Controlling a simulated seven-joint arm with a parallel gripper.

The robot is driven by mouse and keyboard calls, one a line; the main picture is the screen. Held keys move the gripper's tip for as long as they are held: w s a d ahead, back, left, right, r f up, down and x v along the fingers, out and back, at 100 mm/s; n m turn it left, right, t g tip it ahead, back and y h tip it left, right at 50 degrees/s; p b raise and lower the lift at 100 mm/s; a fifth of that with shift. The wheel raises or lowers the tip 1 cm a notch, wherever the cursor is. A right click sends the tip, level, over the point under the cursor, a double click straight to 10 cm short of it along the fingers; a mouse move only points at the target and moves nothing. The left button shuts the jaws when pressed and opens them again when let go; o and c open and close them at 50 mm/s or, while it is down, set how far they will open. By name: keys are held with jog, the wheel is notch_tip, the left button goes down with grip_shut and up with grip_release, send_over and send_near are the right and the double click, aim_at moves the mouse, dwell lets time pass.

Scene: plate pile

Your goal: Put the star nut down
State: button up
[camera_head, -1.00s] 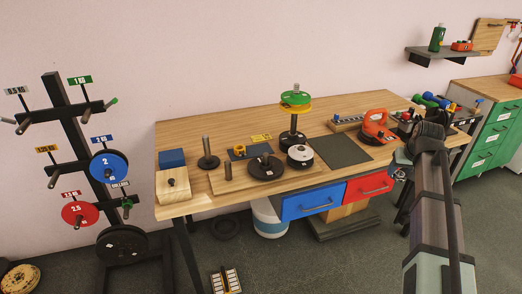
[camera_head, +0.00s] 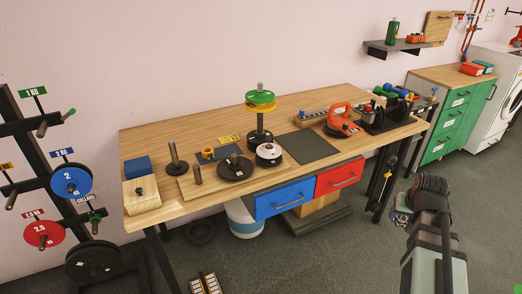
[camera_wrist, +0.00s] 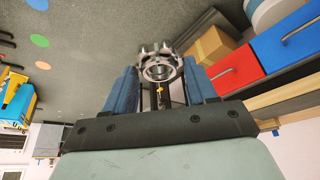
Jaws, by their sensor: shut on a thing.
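The star nut (camera_wrist: 160,66) is a grey metal ring with rounded lobes around its edge. In the wrist view it sits between the two blue fingers of my gripper (camera_wrist: 160,88), which is shut on it. In the head view my gripper (camera_head: 401,217) is small and dark at the right, in front of the table's right end and over the floor. The wooden workbench (camera_head: 300,105) stands to the left of my gripper.
The bench holds a weight post with green and yellow plates (camera_head: 260,98), a black plate (camera_head: 235,168), a dark mat (camera_head: 306,147) and an orange kettlebell-like object (camera_head: 341,122). Blue (camera_head: 284,198) and red (camera_head: 339,178) drawers hang below its front. A plate rack (camera_head: 70,185) stands left.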

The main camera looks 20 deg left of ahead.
jog(key=w+a+r, duration=0.1)
jog(key=w+a, duration=0.2)
jog(key=a, duration=0.4)
jog(key=w+a+r, duration=0.1)
jog(key=w+a, duration=0.2)
jog(key=a, duration=0.5)
jog(key=shift+n+y, duration=0.4)
jog(key=shift+n, duration=0.5)
jog(key=a+r, duration=0.2)
jog(key=a, duration=1.2)
jog(key=s+a+r, duration=0.1)
jog(key=a+r, duration=0.2)
jog(key=a, duration=1.2)
jog(key=s+a+r, duration=0.1)
jog(key=a+r, duration=0.2)
jog(key=a, duration=1.1)
jog(key=shift+s+a, duration=0.25)
jog(key=shift+a, duration=0.1)
jog(key=a+r, duration=0.1)
jog(key=a, duration=0.4)
jog(key=w+a+f+n+g+y, duration=0.1)
jog(key=w+a+n, duration=0.15)
jog(key=w, duration=0.55)
jog(key=w+a+n+y, duration=0.15)
jog(key=w+n, duration=0.25)
jog(key=w, duration=0.4)
jog(key=shift+a+f, duration=0.15)
jog(key=shift+f, duration=2.25)
jog(key=shift+a+f, duration=0.1)
jog(key=shift+f, duration=2.3)
